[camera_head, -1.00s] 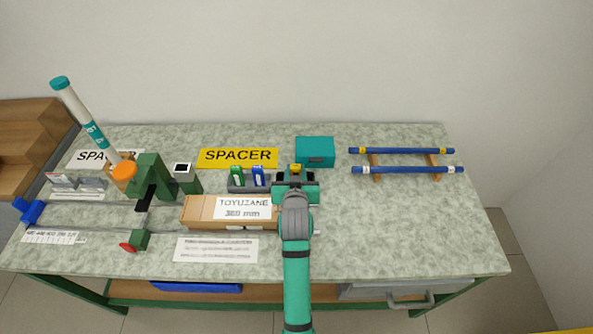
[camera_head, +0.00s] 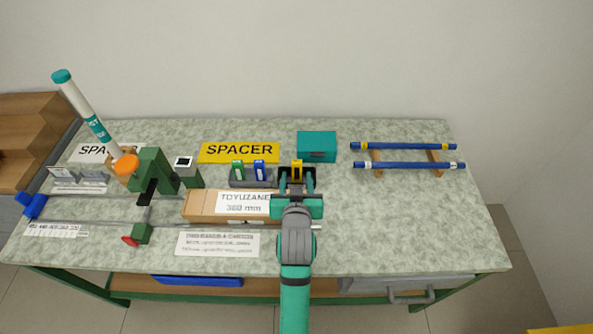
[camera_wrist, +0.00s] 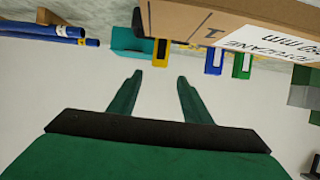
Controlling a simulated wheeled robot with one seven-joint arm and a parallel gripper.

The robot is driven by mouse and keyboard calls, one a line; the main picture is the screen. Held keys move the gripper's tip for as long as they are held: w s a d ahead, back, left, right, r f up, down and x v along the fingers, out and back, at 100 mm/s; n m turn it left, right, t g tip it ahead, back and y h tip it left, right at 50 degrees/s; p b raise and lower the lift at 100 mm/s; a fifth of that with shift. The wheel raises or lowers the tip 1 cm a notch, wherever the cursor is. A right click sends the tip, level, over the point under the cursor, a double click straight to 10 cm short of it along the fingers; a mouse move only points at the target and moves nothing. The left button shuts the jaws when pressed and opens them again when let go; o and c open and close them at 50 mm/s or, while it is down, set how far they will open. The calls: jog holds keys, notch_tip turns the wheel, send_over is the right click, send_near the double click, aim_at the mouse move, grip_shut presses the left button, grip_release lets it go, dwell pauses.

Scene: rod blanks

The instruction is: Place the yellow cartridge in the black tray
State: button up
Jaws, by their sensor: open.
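The yellow cartridge (camera_head: 297,168) stands upright at the right of the green and blue cartridges; my gripper hides its foot. It also shows in the wrist view (camera_wrist: 160,51), which looks upside down. My gripper (camera_head: 297,182) is open and empty, pointing at the cartridge from the bench's front side. In the wrist view its fingertips (camera_wrist: 160,76) are apart, with the cartridge beyond and between them, untouched as far as I see. A dark tray (camera_head: 237,184) holds a green cartridge (camera_head: 237,170) and a blue cartridge (camera_head: 259,170). Whether the yellow one touches this tray is hidden.
A long cardboard box (camera_head: 203,204) lies close at my gripper's left. A teal box (camera_head: 317,146) stands behind the yellow cartridge. Blue rods (camera_head: 405,165) rest on wooden supports at right. A green fixture (camera_head: 154,175) stands at left. The bench's right front is clear.

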jog(key=v, duration=0.3)
jog(key=shift+s+d, duration=0.1)
jog(key=shift+d, duration=0.15)
jog(key=shift+s+a, duration=0.15)
jog(key=shift+s, duration=0.1)
jog(key=shift+m+t, duration=0.3)
jog(key=shift+m, duration=0.3)
jog(key=s+f, duration=0.3)
jog(key=s, duration=0.2)
jog(key=s+a+f, duration=0.1)
jog(key=s+f, duration=0.2)
jog(key=s, duration=0.2)
jog(key=s+a+f, duration=0.1)
jog(key=s+f, duration=0.1)
jog(key=s, duration=0.3)
jog(key=shift+s+a+f, duration=0.1)
jog(key=shift+f, duration=0.3)
jog(key=s+d+r+n+t, duration=0.1)
jog(key=s+d+r, duration=0.1)
jog(key=s, duration=1.9)
jog(key=shift+r, duration=0.25)
